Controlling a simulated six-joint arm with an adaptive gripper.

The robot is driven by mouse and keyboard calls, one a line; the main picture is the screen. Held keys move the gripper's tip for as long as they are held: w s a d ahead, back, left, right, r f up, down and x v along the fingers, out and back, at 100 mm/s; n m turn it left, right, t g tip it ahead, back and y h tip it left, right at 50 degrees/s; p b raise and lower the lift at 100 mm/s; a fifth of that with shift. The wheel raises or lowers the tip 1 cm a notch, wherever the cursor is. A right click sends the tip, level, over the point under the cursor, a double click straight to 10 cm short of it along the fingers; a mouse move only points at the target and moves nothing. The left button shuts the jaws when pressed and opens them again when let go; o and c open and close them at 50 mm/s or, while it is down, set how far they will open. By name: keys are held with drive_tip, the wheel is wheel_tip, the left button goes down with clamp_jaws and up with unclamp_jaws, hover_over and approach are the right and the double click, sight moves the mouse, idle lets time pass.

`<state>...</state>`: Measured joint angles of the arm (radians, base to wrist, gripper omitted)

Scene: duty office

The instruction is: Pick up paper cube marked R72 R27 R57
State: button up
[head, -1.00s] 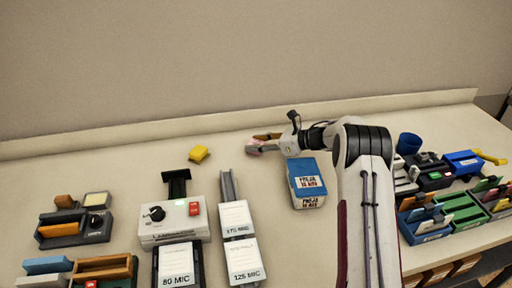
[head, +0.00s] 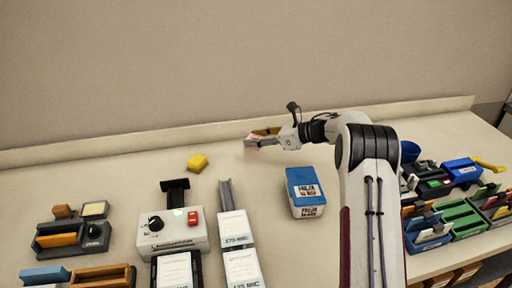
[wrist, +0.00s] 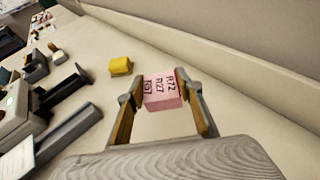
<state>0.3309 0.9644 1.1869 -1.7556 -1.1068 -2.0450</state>
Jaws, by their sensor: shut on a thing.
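The pink paper cube (wrist: 162,92) shows between my fingertips in the wrist view, with R72, R27 and R57 in dark print on its faces. My gripper (wrist: 160,95) is shut on it, one finger on each side. In the head view my gripper (head: 258,139) is at the back of the table near the low back ledge, and the cube (head: 254,142) shows only as a small pink patch, partly hidden by the finger. I cannot tell exactly how high it is above the table.
A yellow block (head: 198,162) lies to the left of my gripper. A blue-and-white box (head: 305,190) stands in front of it. Sorting trays (head: 459,217) stand at the right. The back table is mostly clear.

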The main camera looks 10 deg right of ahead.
drive_tip(key=shift+r, duration=1.95)
